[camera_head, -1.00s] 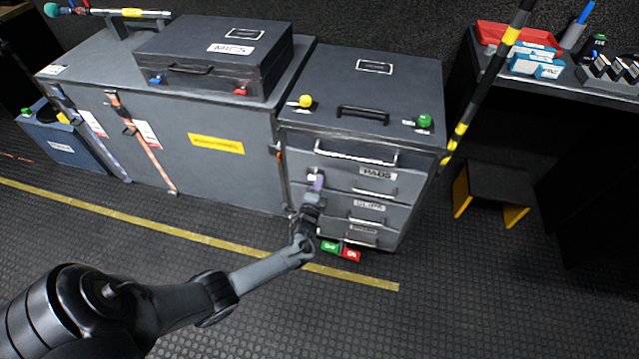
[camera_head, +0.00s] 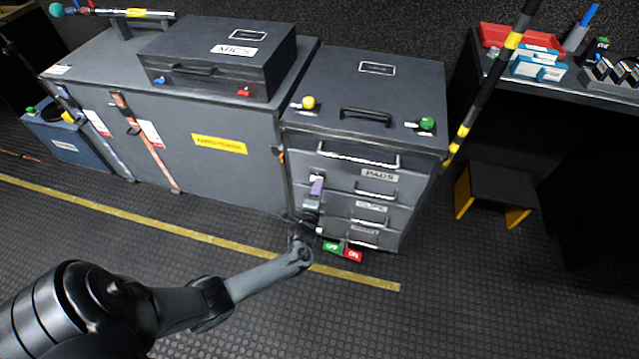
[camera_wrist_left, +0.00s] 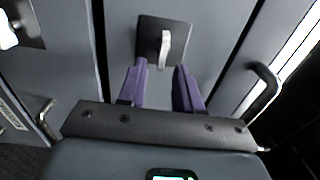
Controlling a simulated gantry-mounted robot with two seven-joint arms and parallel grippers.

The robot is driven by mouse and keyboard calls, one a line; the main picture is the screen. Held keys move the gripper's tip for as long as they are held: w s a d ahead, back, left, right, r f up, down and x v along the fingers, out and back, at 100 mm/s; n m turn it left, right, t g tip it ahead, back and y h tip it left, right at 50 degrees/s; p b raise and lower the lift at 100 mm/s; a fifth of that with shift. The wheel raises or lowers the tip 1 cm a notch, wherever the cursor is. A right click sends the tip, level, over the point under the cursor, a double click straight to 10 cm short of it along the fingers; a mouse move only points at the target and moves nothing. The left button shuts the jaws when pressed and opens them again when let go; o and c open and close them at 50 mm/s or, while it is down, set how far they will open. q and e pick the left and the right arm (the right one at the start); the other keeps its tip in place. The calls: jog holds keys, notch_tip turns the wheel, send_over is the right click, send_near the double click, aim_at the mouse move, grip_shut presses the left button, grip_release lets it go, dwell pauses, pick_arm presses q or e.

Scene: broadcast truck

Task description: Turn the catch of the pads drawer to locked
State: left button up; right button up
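The pads drawer has a PADS label (camera_head: 380,174) and is in the grey drawer cabinet. It looks closed. Its catch (camera_head: 317,177) is a small pale piece at the left of the drawer front, partly hidden behind my gripper. In the left wrist view the catch is a silver lever (camera_wrist_left: 164,50) on a dark square plate (camera_wrist_left: 150,32), pointing nearly up and down the picture. My left gripper (camera_head: 317,186) is just in front of it. Its purple fingers (camera_wrist_left: 163,80) are apart, with the lever beyond the gap; I see no contact. My right gripper is not in view.
Lower drawers with bar handles (camera_head: 372,207) sit below. A yellow knob (camera_head: 308,103) and a green knob (camera_head: 427,123) are on the cabinet top. A large grey case (camera_head: 185,160) stands directly left. Green and red tags (camera_head: 343,250) lie by the cabinet's foot. The floor in front is open.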

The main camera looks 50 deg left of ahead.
pick_arm(q)
jog(key=p+v, duration=0.2)
jog(key=v, duration=0.6)
jog(key=shift+s+p, duration=0.3)
jog(key=shift+s, duration=0.05)
